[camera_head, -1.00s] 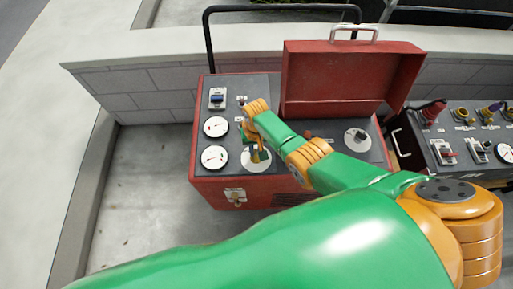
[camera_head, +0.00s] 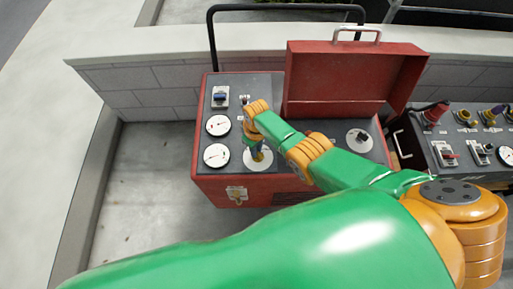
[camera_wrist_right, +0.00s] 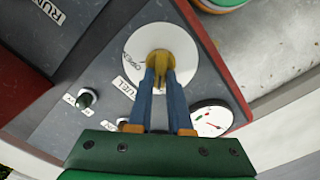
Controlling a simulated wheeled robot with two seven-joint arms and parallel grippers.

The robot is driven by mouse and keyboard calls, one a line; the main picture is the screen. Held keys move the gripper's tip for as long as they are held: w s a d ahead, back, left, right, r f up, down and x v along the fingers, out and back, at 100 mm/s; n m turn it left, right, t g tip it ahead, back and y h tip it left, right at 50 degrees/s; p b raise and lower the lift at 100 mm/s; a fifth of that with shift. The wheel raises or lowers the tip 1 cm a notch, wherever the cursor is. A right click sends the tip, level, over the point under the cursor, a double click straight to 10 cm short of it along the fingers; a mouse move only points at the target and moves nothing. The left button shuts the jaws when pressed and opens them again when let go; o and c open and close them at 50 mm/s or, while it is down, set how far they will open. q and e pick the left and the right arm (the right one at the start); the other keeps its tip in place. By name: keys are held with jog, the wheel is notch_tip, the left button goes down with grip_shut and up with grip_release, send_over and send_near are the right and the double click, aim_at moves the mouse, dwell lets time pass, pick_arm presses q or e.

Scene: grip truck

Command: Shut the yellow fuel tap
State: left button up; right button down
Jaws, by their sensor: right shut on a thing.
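The yellow fuel tap (camera_wrist_right: 159,58) sits on a round white dial plate (camera_wrist_right: 185,70) marked OPEN and FUEL, on the dark top panel of the red machine. My right gripper (camera_wrist_right: 160,78) points down at it, its two blue fingers closed on the tap's yellow handle. Their tips hide part of the handle, so its exact angle is hard to tell. In the head view, the right gripper (camera_head: 257,148) is over the same white plate, and only a bit of yellow shows below the fingers. My left gripper is not in view.
Two white gauges (camera_head: 217,140) lie left of the tap, with a blue switch (camera_head: 220,97) behind. A raised red lid (camera_head: 345,75) stands at the back right. Another panel with knobs and switches (camera_head: 468,140) is at far right. My green arm covers much of the front.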

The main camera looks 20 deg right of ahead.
dwell(0.5)
jog(key=c, duration=0.8)
grip_release()
jog(key=shift+c, duration=0.2)
notch_tip(320, 180, up, 7)
jog(key=p, duration=0.4)
jog(key=shift+p, duration=0.35)
